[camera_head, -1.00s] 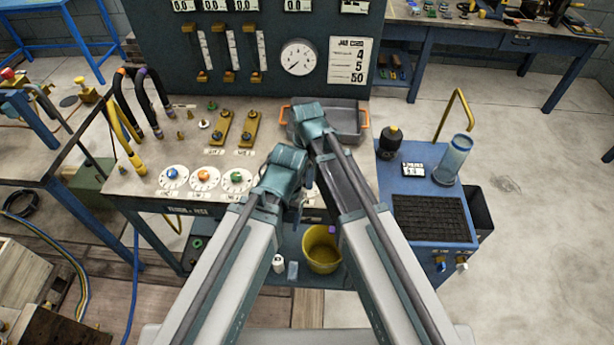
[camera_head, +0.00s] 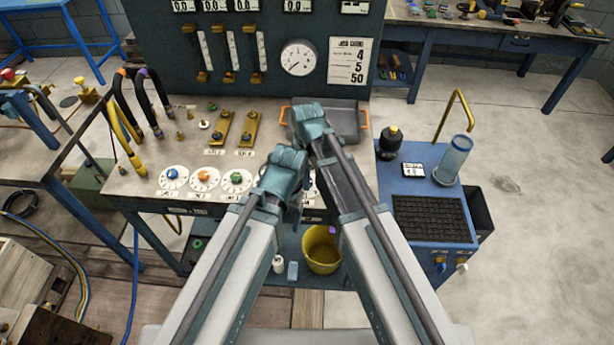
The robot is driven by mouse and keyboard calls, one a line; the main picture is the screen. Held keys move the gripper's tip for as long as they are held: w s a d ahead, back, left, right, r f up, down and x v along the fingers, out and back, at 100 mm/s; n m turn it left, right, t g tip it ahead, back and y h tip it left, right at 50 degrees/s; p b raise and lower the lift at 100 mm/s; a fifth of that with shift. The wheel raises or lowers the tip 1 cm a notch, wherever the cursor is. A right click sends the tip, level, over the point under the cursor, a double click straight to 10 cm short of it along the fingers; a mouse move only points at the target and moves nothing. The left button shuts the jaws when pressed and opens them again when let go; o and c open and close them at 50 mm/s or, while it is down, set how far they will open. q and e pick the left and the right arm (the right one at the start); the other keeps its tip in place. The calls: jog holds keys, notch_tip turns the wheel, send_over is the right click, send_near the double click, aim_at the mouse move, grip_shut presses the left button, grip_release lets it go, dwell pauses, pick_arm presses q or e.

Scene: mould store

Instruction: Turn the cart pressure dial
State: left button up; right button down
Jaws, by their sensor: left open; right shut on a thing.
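Three white dials with a blue knob (camera_head: 172,174), an orange knob (camera_head: 204,176) and a green knob (camera_head: 236,178) sit in a row on the bench front. Part of another white dial (camera_head: 309,184) shows beside my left gripper, mostly covered by my arms. My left gripper (camera_head: 293,195) is open over the bench, right of the green knob. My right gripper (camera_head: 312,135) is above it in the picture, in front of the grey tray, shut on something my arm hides. A round gauge (camera_head: 298,58) and a card (camera_head: 350,61) reading 4, 5, 50 are on the back panel.
A grey tray with orange handles (camera_head: 345,118) stands behind my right gripper. A blue cart (camera_head: 425,183) at the right bears a black-and-yellow item (camera_head: 390,138) and a clear cylinder (camera_head: 455,157). A yellow bucket (camera_head: 322,252) stands below. Brass valves (camera_head: 219,130) lie left.

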jog(key=m, duration=1.1)
jog(key=shift+m, duration=0.4)
jog(key=m, duration=1)
jog(key=shift+m, duration=0.5)
jog(key=c, duration=0.5)
grip_release()
